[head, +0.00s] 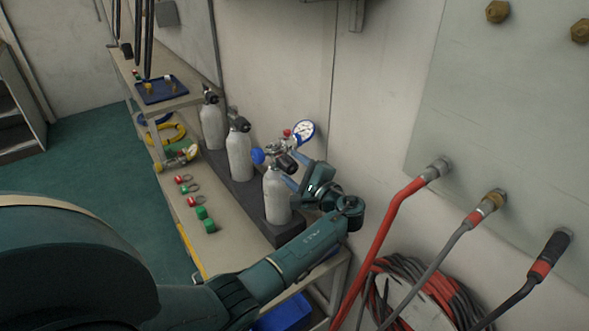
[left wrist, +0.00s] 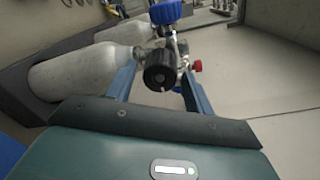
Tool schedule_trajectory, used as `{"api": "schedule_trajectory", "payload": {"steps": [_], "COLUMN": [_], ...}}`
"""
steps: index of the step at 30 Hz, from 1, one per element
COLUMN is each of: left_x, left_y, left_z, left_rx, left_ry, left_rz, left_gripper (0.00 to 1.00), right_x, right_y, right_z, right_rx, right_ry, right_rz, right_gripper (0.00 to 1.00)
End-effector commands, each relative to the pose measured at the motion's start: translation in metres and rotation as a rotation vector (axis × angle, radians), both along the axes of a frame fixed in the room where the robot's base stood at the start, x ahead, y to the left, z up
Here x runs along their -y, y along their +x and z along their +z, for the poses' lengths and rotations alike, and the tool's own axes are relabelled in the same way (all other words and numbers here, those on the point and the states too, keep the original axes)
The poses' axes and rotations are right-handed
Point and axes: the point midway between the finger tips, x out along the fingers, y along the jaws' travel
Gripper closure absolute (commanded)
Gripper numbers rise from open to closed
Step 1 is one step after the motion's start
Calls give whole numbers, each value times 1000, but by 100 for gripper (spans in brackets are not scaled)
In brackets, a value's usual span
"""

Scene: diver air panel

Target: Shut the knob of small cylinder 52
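The nearest small grey cylinder (head: 276,196) stands upright in a dark rack with a valve on top. I cannot read a number on any cylinder. Its black knob (head: 286,163) faces my left gripper (head: 294,171). In the left wrist view the black knob (left wrist: 160,70) sits between the two blue fingers of my left gripper (left wrist: 160,84), with a gap visible on each side, so the gripper is open around it. A blue knob (head: 258,156), a red knob (head: 287,133) and a round gauge (head: 304,131) are close by on the same valve. My right gripper is out of view.
Two more grey cylinders (head: 239,153) (head: 212,125) stand behind in a row along the wall. Red-ringed and green small parts (head: 201,212) lie on the bench. Red and grey hoses (head: 392,220) hang from the wall panel at right. A blue bin (head: 284,318) is below.

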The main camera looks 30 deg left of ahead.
Motion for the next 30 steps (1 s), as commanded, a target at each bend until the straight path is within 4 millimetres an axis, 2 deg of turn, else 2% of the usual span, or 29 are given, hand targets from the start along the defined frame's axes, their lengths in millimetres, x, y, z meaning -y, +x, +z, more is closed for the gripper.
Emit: {"api": "schedule_trajectory", "payload": {"steps": [8,13,17,24,30], "left_x": [0,11,33,84,112], "left_y": [0,-4,-13,-33,-44], "left_z": [0,-1,-1,1,3], "left_rx": [1,1,1,1,0], "left_ry": [1,0,-3,-2,-2], "left_rz": [0,-2,-2,-3,-1], "left_gripper": [42,42,42,42,42], "right_x": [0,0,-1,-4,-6], "right_y": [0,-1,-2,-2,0], "right_z": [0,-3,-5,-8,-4], "right_rx": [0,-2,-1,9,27], "right_ry": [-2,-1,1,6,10], "right_rz": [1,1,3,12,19], "right_gripper": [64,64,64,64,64]}}
